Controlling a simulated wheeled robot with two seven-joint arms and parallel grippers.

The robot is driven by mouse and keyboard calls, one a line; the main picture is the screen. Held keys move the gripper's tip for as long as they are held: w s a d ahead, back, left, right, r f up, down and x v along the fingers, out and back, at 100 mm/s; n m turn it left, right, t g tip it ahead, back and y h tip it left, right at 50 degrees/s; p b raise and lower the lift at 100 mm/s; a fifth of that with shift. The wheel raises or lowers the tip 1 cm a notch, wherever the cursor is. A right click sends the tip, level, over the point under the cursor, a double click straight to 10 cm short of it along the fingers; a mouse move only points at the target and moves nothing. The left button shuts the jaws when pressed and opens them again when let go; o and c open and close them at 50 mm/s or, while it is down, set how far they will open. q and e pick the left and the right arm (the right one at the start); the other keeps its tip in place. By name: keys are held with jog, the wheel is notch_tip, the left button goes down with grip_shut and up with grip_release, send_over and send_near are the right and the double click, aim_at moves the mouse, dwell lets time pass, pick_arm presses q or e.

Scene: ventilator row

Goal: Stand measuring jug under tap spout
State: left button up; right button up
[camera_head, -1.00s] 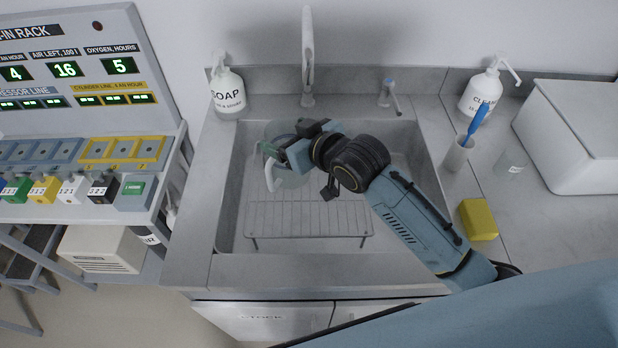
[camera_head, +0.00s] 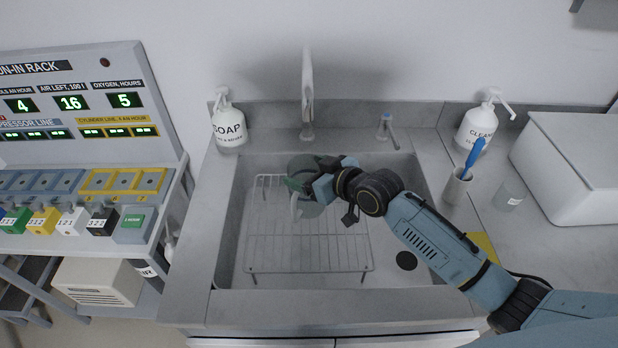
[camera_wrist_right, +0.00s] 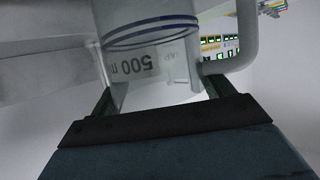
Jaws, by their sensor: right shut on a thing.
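The measuring jug (camera_head: 302,166) is clear and greyish, with a pale handle (camera_head: 293,206). My right gripper (camera_head: 300,188) is shut on it and holds it over the back part of the sink. In the right wrist view the jug (camera_wrist_right: 150,60) stands between the two fingers (camera_wrist_right: 160,97), with blue bands and an upside-down "500" mark. The tap spout (camera_head: 307,75) rises behind the sink, close behind the jug in the picture. I cannot tell whether the jug touches the rack below. My left gripper is not in view.
A wire rack (camera_head: 308,252) stands in the sink (camera_head: 228,235). A tap lever (camera_head: 387,130) is right of the spout. A soap bottle (camera_head: 229,128), a cleaner bottle (camera_head: 476,128), a brush holder (camera_head: 457,188) and a yellow sponge (camera_head: 484,246) stand around the sink.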

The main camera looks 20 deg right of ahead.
jog(key=shift+f, duration=0.9)
jog(key=o, duration=1.2)
jog(key=shift+f, duration=0.15)
jog(key=shift+o, duration=0.2)
jog(key=shift+r, duration=0.2)
jog(key=p+v, duration=0.1)
jog(key=v, duration=1.1)
jog(key=shift+f, duration=0.1)
